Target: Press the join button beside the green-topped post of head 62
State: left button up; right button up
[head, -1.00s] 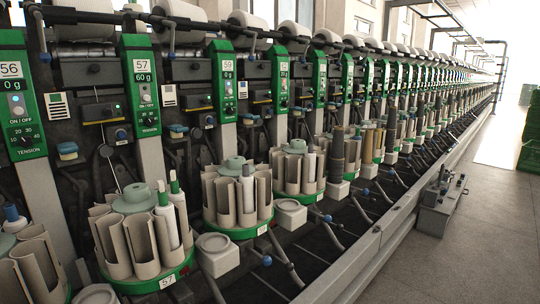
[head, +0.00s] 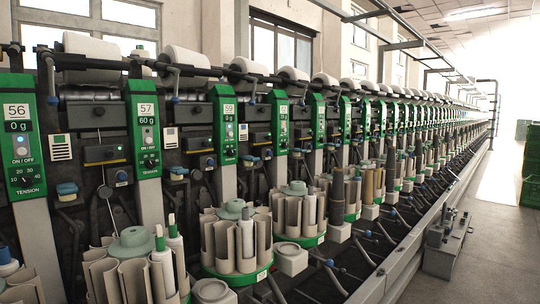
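A row of green-topped posts runs away along the machine. The nearest ones read 56 (head: 20,135) and 57 (head: 144,130). The third post (head: 225,125) seems to read 59. The fourth post (head: 280,122) and those beyond have labels too small to read, so I cannot tell which is head 62. Any join button at head 62 is too small to make out. Neither of my grippers is in view.
Round bobbin magazines with grey pockets stand low in front, such as the near one (head: 100,275) and the next to it (head: 233,241). A metal rail (head: 405,262) edges the machine. A grey unit (head: 445,245) stands on the floor. The aisle (head: 490,215) at right is open.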

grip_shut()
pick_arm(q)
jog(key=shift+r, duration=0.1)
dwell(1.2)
